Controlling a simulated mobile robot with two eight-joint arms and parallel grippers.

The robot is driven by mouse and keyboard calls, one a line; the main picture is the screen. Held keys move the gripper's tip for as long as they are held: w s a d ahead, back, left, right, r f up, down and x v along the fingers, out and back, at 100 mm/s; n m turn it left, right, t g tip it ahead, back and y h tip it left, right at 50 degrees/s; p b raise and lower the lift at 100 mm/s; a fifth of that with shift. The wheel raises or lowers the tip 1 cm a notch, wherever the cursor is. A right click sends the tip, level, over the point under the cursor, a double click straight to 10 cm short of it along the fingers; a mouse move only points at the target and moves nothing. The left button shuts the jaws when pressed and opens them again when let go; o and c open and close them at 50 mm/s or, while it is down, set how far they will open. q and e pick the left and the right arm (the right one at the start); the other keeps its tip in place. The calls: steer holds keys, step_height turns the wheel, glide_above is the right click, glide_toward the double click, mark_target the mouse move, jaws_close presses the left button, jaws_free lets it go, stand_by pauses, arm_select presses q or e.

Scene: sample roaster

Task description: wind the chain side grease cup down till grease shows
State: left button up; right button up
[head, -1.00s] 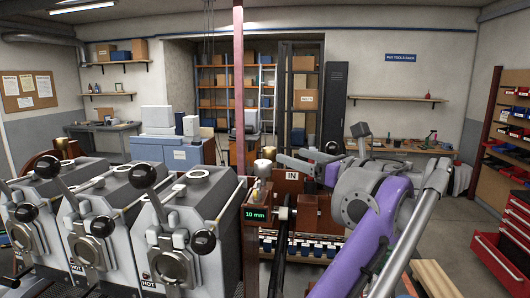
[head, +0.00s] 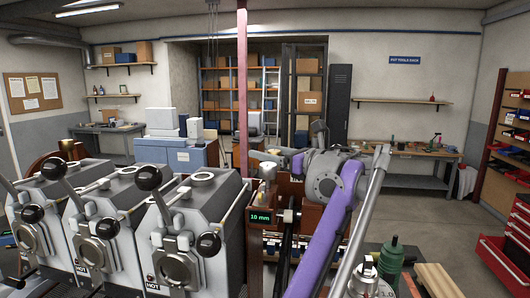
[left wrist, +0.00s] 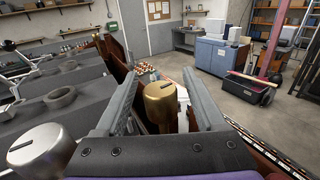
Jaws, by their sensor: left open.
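A brass, round-topped cup (left wrist: 160,100) stands between the two grey fingers of my left gripper (left wrist: 160,84) in the left wrist view. The fingers are open, one on each side, and I see no clear grip on it. In the head view a pale cup top (head: 268,171) shows beside the post above the 10 mm display (head: 261,217), with my left gripper (head: 262,156) close to it, partly hidden by my arm. A silver cap with a slot (left wrist: 40,150) is at lower left in the wrist view. I cannot make out any grease. My right gripper is not in view.
Several grey roaster units (head: 190,235) with black knobs stand at the left. A red post (head: 242,90) rises behind the display. A green bottle (head: 391,262) stands at lower right, near wooden boards (head: 438,280). A red tool cabinet (head: 505,240) is at the right.

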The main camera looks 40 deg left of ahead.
arm_select(q)
steer(key=shift+a, duration=0.5)
jaws_close()
steer(key=shift+w+d+m+t+h+b, duration=0.1)
steer(key=shift+w+m+t+h+b, duration=0.1)
steer(key=shift+m+t, duration=0.8)
steer(key=shift+w+m+t+h+b, duration=0.2)
steer(key=shift+m+t, duration=0.4)
steer(key=shift+t, duration=0.8)
jaws_free()
steer(key=shift+d, duration=0.1)
